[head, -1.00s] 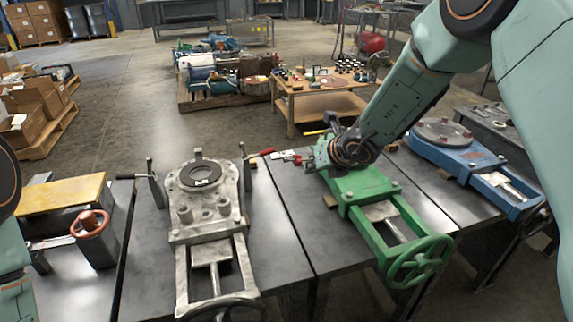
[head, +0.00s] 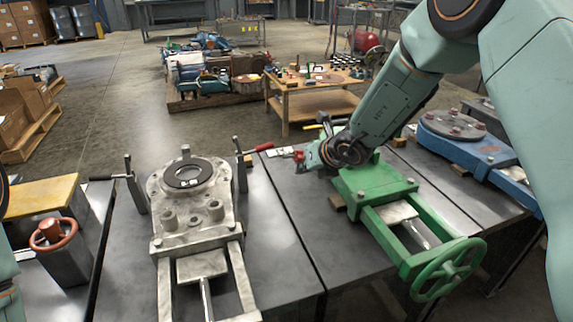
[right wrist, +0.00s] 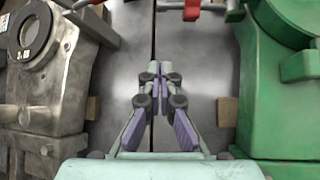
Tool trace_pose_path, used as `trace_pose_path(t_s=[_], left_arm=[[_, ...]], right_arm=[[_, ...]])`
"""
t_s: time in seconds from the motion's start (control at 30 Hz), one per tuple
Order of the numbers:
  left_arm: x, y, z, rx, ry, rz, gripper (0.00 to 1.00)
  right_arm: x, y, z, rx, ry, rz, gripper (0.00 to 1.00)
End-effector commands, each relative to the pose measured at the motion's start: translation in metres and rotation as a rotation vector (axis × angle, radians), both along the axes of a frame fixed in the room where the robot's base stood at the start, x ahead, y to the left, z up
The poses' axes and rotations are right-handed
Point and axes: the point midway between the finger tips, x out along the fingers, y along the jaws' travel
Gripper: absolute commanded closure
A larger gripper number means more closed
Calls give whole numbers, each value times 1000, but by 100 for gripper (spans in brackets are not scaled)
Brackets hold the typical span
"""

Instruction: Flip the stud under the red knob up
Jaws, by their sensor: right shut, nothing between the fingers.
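A small red part (head: 299,156), possibly the red knob, shows beside my right wrist at the table's back edge. In the right wrist view a red piece (right wrist: 192,10) shows at the top, beyond and slightly right of the fingertips. I cannot make out a stud under it. My right gripper (right wrist: 155,72) is shut and empty, pointing forward over the dark tabletop, apart from the red piece. My left gripper is out of view.
A green valve (head: 375,185) with a handwheel (head: 448,268) stands close on the right. A narrow strip of tabletop between them is clear.

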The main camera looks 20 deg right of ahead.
Motion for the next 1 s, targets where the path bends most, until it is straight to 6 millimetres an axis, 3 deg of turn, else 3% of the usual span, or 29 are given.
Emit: trace_pose_path(t_s=[0.47, 1.0], left_arm=[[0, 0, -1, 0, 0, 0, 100], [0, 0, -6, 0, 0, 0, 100]], right_arm=[[0, 1, -5, -1, 1, 0, 100], [57, 17, -61, -2, 1, 3, 100]])
